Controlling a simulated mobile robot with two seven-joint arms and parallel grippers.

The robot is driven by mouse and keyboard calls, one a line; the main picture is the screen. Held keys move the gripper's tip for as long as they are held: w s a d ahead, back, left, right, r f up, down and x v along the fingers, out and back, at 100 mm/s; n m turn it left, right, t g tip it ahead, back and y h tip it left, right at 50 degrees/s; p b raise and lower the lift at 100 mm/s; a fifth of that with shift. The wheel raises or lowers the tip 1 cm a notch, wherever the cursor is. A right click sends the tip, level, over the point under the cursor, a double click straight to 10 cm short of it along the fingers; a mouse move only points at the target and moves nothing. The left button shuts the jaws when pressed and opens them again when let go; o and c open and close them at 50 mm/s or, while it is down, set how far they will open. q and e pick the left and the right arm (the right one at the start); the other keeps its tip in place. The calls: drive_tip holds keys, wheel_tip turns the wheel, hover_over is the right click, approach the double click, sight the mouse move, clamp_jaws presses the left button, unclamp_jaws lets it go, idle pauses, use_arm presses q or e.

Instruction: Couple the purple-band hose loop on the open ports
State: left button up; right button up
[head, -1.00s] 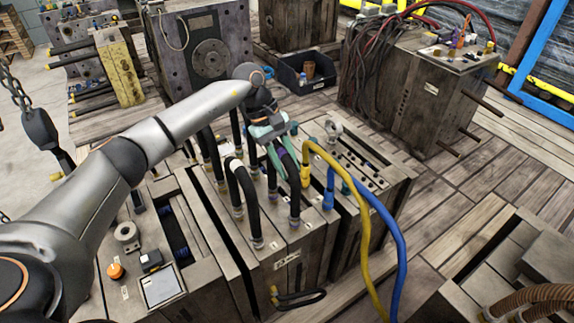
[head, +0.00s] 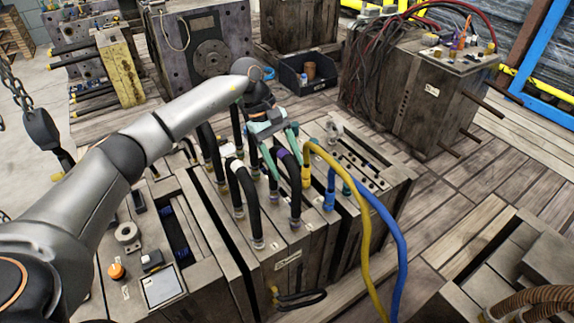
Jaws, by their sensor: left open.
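The purple-band hose loop (head: 294,185) is a black hose standing as an arch on top of the wooden-looking mould block in the middle of the head view. Its purple band shows at the top of the arch. Its front end meets a metal port fitting (head: 295,222) near the block's front edge. Its rear end comes down near another fitting, partly hidden, and I cannot tell how fully either end is seated. My left gripper (head: 279,150) is at the top of the arch, with its teal fingers spread apart on either side of the band. My right gripper is out of view.
A white-band black hose loop (head: 248,190) stands close on the left, with more black hoses behind. A yellow hose (head: 362,215) and a blue hose (head: 388,218) hang close on the right. A dark bin (head: 306,84) stands behind.

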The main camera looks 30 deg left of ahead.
use_arm(q)
drive_tip(key=p+v, duration=0.1)
drive_tip(key=v, duration=1)
drive_tip(key=shift+s, duration=0.15)
